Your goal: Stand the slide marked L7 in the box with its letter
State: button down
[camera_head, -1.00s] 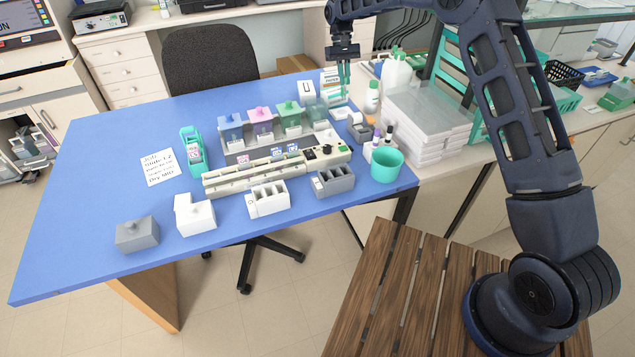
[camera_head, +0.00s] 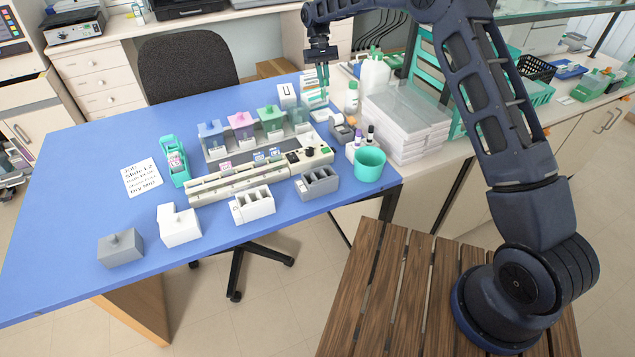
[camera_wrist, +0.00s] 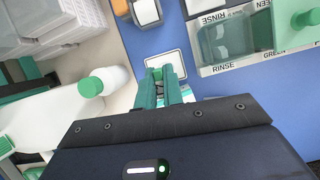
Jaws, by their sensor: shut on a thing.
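My gripper (camera_head: 324,88) hangs over the far right of the blue table, pointing down. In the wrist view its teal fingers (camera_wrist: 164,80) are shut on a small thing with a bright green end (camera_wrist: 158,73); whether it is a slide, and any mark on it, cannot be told. A white pad (camera_head: 321,115) lies below the gripper. A white slotted box (camera_head: 256,207) and a grey slotted box (camera_head: 318,184) stand at the table's front; their letters are too small to read.
Staining jars with blue, pink and green (camera_head: 271,114) lids stand behind the unit. A teal cup (camera_head: 369,164) and bottles stand right. A teal rack (camera_head: 174,160), a job note (camera_head: 141,177) and two lidded blocks are left. Clear tabletop lies at far left.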

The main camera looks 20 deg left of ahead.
jog(key=s+d+r, duration=0.2)
jog(key=r, duration=0.4)
jog(key=s+d+r, duration=0.2)
jog(key=s+r, duration=0.1)
jog(key=r, duration=0.3)
jog(key=n, duration=0.1)
send_over(313, 185)
jog(key=w+a, duration=0.2)
notch_tip(313, 185, down, 10)
jog(key=shift+d+f, duration=0.15)
jog(key=shift+f, duration=3.75)
jog(key=shift+f, duration=0.35)
jog(key=c, duration=1.5)
grip_release()
jog(key=shift+o, duration=0.2)
